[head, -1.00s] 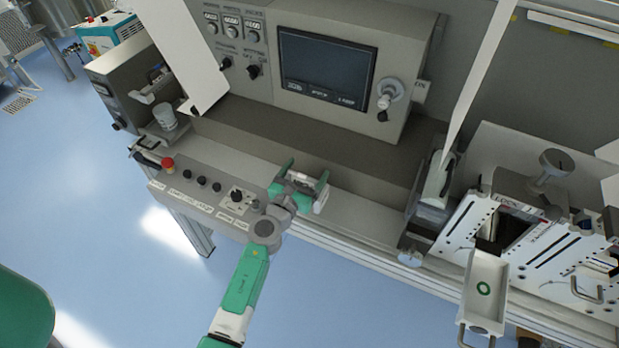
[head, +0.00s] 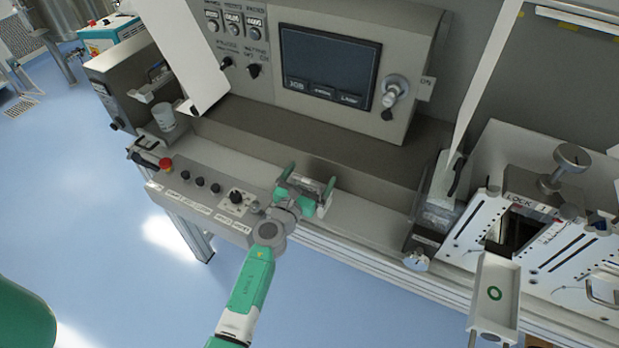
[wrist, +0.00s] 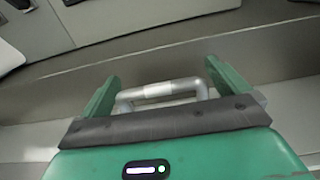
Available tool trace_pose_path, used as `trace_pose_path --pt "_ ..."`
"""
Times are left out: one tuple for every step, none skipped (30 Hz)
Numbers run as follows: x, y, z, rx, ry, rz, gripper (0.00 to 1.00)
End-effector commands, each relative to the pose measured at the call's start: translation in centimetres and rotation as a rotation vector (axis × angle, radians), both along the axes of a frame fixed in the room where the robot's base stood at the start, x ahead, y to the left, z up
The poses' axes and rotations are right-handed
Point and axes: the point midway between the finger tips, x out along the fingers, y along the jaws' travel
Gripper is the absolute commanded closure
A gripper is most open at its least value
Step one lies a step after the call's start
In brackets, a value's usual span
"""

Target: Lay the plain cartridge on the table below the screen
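My gripper (head: 308,182) is over the light table ledge (head: 365,218) below the screen (head: 328,68). Its two green fingers stand well apart. In the wrist view, a grey metal U-shaped handle (wrist: 165,92) spans the space between the fingers (wrist: 165,85), its ends close against them. I cannot tell whether they press on it. The body that the handle belongs to, possibly the plain cartridge, is hidden behind my gripper. A small pale piece (head: 324,209) shows beside the right finger in the head view; I cannot tell if it rests on the ledge.
The control panel with red button (head: 166,164) and dark knobs is left of my gripper. A white tray with a green ring (head: 494,293) juts out at the right, below a dark opening (head: 500,238). The ledge right of my gripper is clear.

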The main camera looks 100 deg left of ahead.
Motion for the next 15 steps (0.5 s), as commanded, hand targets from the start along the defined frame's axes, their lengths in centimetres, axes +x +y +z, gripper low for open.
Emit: trace_pose_path --pt "0.0 0.0 0.0 0.000 0.000 0.000 0.00" --pt "0.0 0.0 0.0 0.000 0.000 0.000 0.00" --pt "0.0 0.0 0.0 0.000 0.000 0.000 0.00" --pt "0.0 0.0 0.0 0.000 0.000 0.000 0.00" --pt "0.0 0.0 0.1 0.000 0.000 0.000 0.00" --pt "0.0 0.0 0.4 0.001 0.000 0.000 0.00" --pt "0.0 0.0 0.6 0.000 0.000 0.000 0.00" --pt "-0.1 -0.5 0.3 -0.001 0.001 0.000 0.00" --pt "-0.3 -1.2 0.3 0.000 0.002 -0.001 0.00" --pt "-0.5 -1.9 0.2 -0.001 0.002 -0.002 0.00" --pt "-0.7 -2.6 0.2 -0.002 0.004 -0.002 0.00" --pt "-1.0 -3.7 0.2 -0.002 0.004 -0.001 0.00" --pt "-1.3 -4.5 0.1 -0.001 0.003 -0.001 0.00" --pt "-1.5 -5.2 0.1 -0.001 0.003 -0.001 0.00" --pt "-1.7 -6.2 0.2 -0.001 0.004 -0.002 0.00"
